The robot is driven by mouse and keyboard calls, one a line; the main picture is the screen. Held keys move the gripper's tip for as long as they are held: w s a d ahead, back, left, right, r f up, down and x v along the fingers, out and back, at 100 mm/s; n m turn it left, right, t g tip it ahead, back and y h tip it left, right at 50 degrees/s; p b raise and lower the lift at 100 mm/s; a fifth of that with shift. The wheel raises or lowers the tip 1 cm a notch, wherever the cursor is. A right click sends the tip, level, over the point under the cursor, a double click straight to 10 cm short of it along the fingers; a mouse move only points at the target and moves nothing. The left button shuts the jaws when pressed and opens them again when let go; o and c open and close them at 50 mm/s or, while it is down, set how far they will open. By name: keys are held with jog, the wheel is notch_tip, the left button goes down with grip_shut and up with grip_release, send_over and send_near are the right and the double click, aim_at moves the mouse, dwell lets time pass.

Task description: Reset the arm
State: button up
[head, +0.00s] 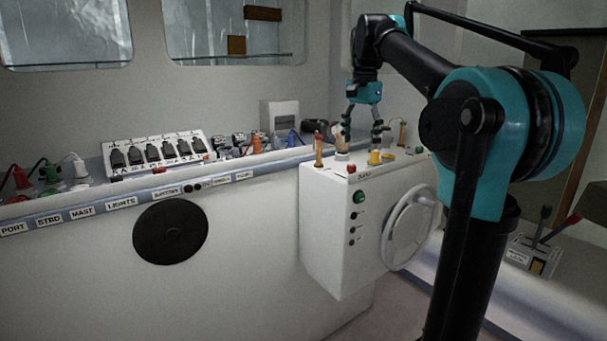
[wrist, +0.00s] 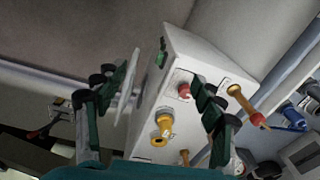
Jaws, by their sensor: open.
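My gripper (head: 362,128) hangs from my teal and black arm, fingers pointing down, over the top of the white console box (head: 325,220). Its two dark fingers are spread apart with nothing between them. In the wrist view my gripper (wrist: 162,90) also shows open, its fingers at left and right with the white box beyond. A yellow knob (head: 375,157) stands on the box top under the fingers; in the wrist view it shows between them (wrist: 163,130). I cannot tell the exact gap between fingertips and box top.
The box carries a handwheel (head: 409,228), a red button (wrist: 184,90) and orange-handled pins (head: 318,150). Left of it, a ledge holds a switch panel (head: 155,152) and several coloured plugs (head: 22,178). A lever unit (head: 535,258) stands at right. Space above the ledge is free.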

jog(key=s+d+f+n+t, duration=0.15)
jog(key=s+f, duration=0.25)
jog(key=f, duration=0.7)
jog(key=s+f+n, duration=0.3)
jog(key=s+f, duration=0.1)
jog(key=f, duration=0.7)
jog(key=s+d+f+n+t, duration=0.15)
jog(key=s+f, duration=0.35)
jog(key=f, duration=0.5)
jog(key=s+f+n, duration=0.3)
jog(key=s+f, duration=0.7)
jog(key=shift+d+f+t, duration=0.25)
jog(key=shift+f+t, duration=0.05)
jog(key=shift+f, duration=0.1)
